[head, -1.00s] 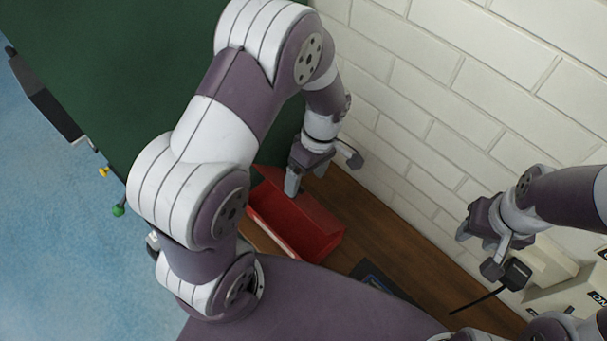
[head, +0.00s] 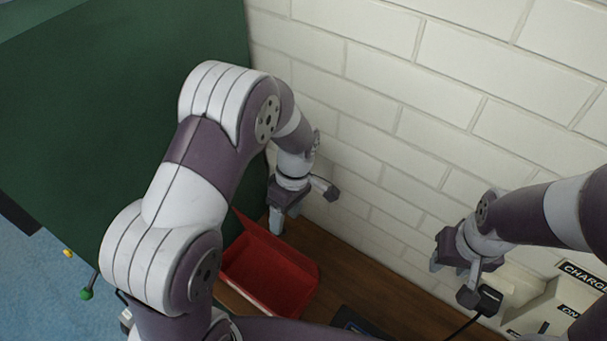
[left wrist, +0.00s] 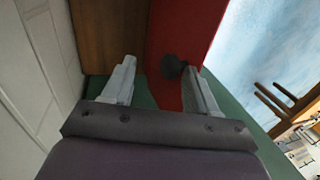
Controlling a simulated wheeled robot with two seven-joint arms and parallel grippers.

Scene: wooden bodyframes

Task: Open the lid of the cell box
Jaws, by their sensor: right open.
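The cell box (head: 262,288) is a red open-topped box on the wooden bench, partly hidden by my left arm. Its red lid (head: 290,257) stands raised along the wall side, and the inside of the box shows. My left gripper (head: 276,222) points down at the lid's upper edge. In the left wrist view my left gripper (left wrist: 161,82) has its fingers apart. My right gripper (head: 452,268) is open, away from the box.
A white brick wall (head: 400,90) stands close behind the wooden bench (head: 385,280). A dark green panel (head: 100,130) is at the left. A black plug (head: 488,300) with a cable and a pale charging unit (head: 555,310) are near my right gripper.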

